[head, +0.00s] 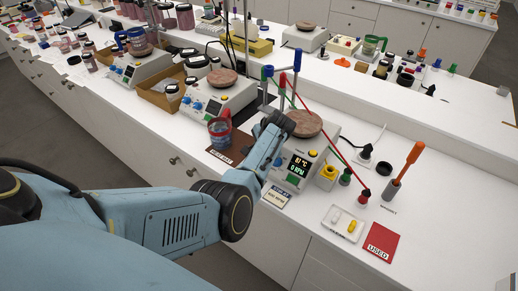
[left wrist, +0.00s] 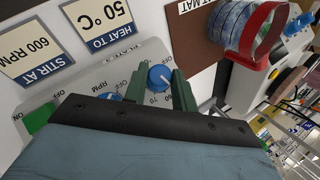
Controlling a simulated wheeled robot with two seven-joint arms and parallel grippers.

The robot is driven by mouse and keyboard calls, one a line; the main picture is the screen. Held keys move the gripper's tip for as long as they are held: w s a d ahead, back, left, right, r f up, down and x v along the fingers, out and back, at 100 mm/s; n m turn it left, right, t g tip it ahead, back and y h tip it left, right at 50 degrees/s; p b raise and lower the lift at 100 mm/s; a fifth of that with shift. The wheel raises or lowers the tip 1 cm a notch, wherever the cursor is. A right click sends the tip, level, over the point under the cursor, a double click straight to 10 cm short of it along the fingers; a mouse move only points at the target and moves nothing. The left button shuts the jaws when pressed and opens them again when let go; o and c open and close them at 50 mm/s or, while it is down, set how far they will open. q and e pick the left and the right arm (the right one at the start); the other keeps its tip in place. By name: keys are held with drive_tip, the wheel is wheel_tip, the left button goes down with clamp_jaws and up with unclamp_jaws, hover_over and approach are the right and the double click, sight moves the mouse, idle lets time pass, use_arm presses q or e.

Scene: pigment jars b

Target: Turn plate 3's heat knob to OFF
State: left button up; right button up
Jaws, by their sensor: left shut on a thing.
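Plate 3 is the white hot plate with a round brown top (head: 305,123) and a lit display (head: 298,166), which appears to read 0 RPM on its lower line. In the left wrist view its panel is upside down, and the blue heat knob (left wrist: 160,76) with a white pointer mark sits between the green fingers of my left gripper (left wrist: 159,82). The fingers are shut on the knob. Dial figures and an OFF mark show around it, partly covered, so I cannot read the setting surely. A second blue knob (left wrist: 116,97) is mostly hidden.
A brown mat (head: 236,154) with a red-handled beaker (head: 219,129) lies left of plate 3. Cards reading 50 °C (left wrist: 98,22) and 600 RPM (left wrist: 32,52) lie before it. Yellow and green jars, a red USED mat (head: 382,243) and a clear tray (head: 343,224) stand to the right.

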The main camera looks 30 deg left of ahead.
use_arm(q)
drive_tip(key=n+h, duration=0.2)
drive_tip(key=n+g+h, duration=0.1)
drive_tip(key=shift+w+a, duration=0.1)
drive_tip(key=shift+a, duration=0.15)
drive_tip(key=n+h, duration=0.3)
drive_tip(key=shift+a+n+g+b, duration=0.2)
drive_tip(key=shift+n+g+b, duration=0.1)
drive_tip(key=shift+g, duration=0.1)
drive_tip(key=n+h, duration=0.1)
drive_tip(key=n+h+b, duration=0.1)
drive_tip(key=n+h, duration=0.1)
drive_tip(key=n+t+h, duration=0.1)
drive_tip(key=shift+a+f+n+b, duration=0.15)
drive_tip(key=shift+a+n+b, duration=0.15)
drive_tip(key=shift+b, duration=0.1)
drive_tip(key=shift+s+n+t+h, duration=0.2)
drive_tip(key=shift+n+t+h, duration=0.2)
drive_tip(key=shift+n+h, duration=0.6)
drive_tip(key=shift+a+f+n+t+h+b, duration=0.15)
drive_tip(key=shift+n+t+h+b, duration=0.15)
drive_tip(key=shift+n+t+h, duration=0.75)
drive_tip(key=shift+s+n, duration=0.1)
drive_tip(key=shift+n, duration=0.35)
drive_tip(key=o, duration=1)
